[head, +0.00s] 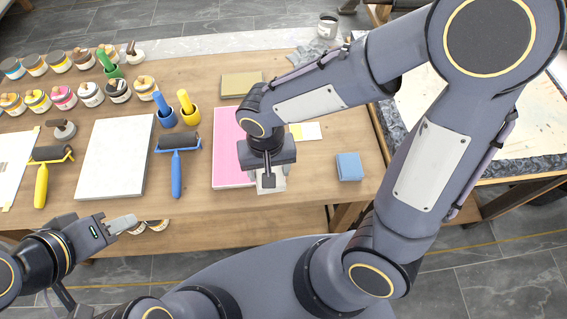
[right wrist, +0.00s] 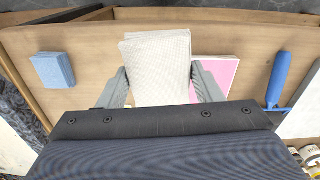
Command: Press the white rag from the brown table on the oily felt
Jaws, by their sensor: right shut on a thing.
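The white rag (right wrist: 156,68) is a pale folded cloth between the two fingers of my right gripper (right wrist: 164,88). In the head view my right gripper (head: 269,178) points down with the rag (head: 273,187) under it, at the right front edge of a pink slab (head: 228,160). I cannot tell how high the rag is. The brown table (head: 205,76) spreads below. An olive square pad (head: 241,84) lies behind the pink slab; I cannot tell which piece is the oily felt. My left gripper (head: 122,224) hangs before the table's front edge; its opening is unclear.
A blue roller (head: 177,165), a white slab (head: 116,157) and a yellow roller (head: 45,170) lie to the left. Several ink jars (head: 62,97) stand behind. A second table (head: 470,120) stands at right.

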